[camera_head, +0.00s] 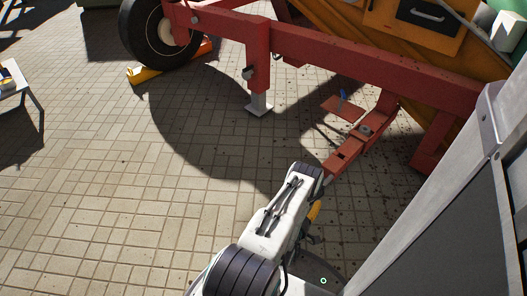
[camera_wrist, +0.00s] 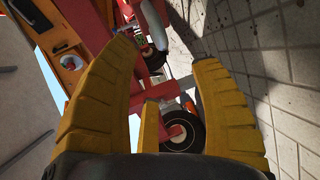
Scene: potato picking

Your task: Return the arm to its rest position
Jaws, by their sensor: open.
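My gripper (camera_wrist: 168,75) shows in the wrist view as yellow ribbed fingers spread apart, with nothing between them. Beyond the fingers are the red frame and a black wheel of a machine. In the head view my white arm (camera_head: 285,215) reaches up from the bottom middle over the paved floor. Only a small yellow part of the gripper (camera_head: 314,211) shows there, beside the arm's right side; the rest is hidden behind the arm. No potato is visible in either view.
A red machine frame (camera_head: 370,62) crosses the top right, with a support leg (camera_head: 258,80) on the floor and a black wheel (camera_head: 150,30) by a yellow chock (camera_head: 146,76). A red drawbar (camera_head: 358,143) lies just beyond my arm. The paving (camera_head: 100,190) at left is clear.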

